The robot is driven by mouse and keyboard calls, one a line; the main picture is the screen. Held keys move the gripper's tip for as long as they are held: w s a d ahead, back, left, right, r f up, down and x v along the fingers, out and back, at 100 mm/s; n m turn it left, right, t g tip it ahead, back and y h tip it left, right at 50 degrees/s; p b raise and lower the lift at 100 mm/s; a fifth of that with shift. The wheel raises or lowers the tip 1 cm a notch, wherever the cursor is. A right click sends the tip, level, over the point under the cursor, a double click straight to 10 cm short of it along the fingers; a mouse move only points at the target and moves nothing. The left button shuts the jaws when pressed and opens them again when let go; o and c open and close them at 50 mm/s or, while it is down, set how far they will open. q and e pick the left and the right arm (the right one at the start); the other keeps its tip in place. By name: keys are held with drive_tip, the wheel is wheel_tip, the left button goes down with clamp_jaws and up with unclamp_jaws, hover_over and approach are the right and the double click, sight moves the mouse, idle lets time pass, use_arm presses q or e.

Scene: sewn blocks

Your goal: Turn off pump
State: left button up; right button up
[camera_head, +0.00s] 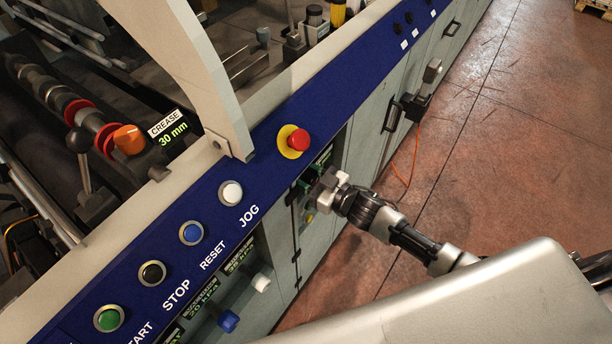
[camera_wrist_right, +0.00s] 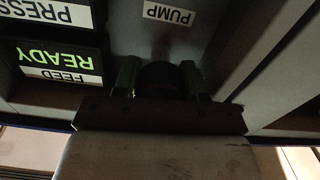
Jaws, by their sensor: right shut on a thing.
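The PUMP label (camera_wrist_right: 168,14) shows upside down on the machine's grey front panel in the right wrist view. A dark round knob (camera_wrist_right: 160,76) sits just below that label in the picture, between the two green fingers of my right gripper (camera_wrist_right: 157,80). The gripper is shut on this pump knob. Its face and the direction it is turned are too dark and covered to tell. In the head view my right gripper (camera_head: 312,174) is against the front panel, below the red emergency button. The knob is hidden there. My left gripper is not in view.
A red emergency button (camera_head: 297,140) on a yellow disc sits on the blue strip above the gripper. Blue RESET (camera_head: 191,233), black STOP (camera_head: 152,273) and white (camera_head: 231,193) buttons line the strip. A READY display (camera_wrist_right: 60,57) is beside the knob. The red floor (camera_head: 480,150) is clear.

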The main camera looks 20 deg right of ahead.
drive_tip(key=n, duration=0.5)
drive_tip(key=shift+f+b, duration=0.1)
drive_tip(key=shift+b, duration=0.3)
drive_tip(key=shift+a+n+b, duration=0.1)
drive_tip(key=shift+n+b, duration=0.4)
drive_tip(key=shift+n, duration=2)
drive_tip(key=o, duration=0.9)
drive_tip(key=shift+s, duration=0.1)
drive_tip(key=shift+b+v, duration=0.75)
drive_tip(key=shift+v, duration=4.65)
